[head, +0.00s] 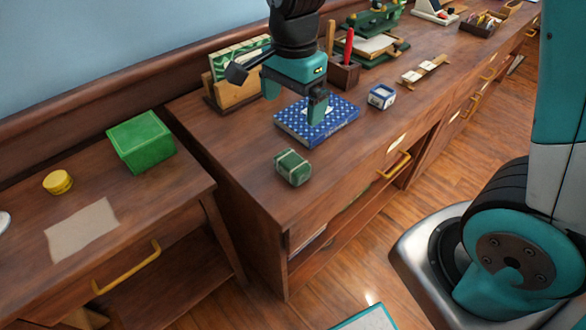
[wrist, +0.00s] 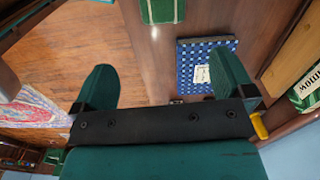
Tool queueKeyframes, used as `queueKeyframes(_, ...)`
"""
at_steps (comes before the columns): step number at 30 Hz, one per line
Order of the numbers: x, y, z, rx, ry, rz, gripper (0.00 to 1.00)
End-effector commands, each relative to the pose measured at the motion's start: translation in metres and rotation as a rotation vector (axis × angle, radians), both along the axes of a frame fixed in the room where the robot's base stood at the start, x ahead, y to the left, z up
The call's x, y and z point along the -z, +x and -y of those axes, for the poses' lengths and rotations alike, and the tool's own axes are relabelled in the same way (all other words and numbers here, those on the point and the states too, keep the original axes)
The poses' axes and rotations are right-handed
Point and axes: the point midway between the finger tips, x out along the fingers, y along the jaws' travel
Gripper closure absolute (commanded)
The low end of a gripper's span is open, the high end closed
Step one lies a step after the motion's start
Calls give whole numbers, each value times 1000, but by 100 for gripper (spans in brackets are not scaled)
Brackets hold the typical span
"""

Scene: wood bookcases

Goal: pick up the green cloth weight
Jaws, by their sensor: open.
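The green cloth weight (head: 292,167) is a small dark green block with a pale band, on the wooden cabinet top near its front left corner. In the wrist view the green cloth weight (wrist: 162,10) is cut off by the top edge, beyond the fingertips. My gripper (head: 293,92) is open and empty, above the blue dotted book and behind the weight, apart from it. In the wrist view my gripper (wrist: 166,82) shows two spread teal fingers with nothing between them.
The blue dotted book (head: 290,125) lies behind the weight; it also shows in the wrist view (wrist: 190,66). A small blue and white box (head: 382,96) stands to the right. A lower cabinet at left holds a green box (head: 141,142) and yellow disc (head: 58,182). Cabinet top around the weight is clear.

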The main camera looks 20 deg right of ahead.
Motion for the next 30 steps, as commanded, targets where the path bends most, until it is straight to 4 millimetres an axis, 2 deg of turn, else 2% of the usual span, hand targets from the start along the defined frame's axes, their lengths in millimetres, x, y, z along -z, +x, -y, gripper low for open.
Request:
queueKeyframes(5,22,8,4,108,-23,-8,0)
queueKeyframes(18,114,7,4,105,-22,-8,0)
queueKeyframes(26,134,7,3,104,-21,-6,0)
queueKeyframes(30,155,5,2,103,-21,-8,0)
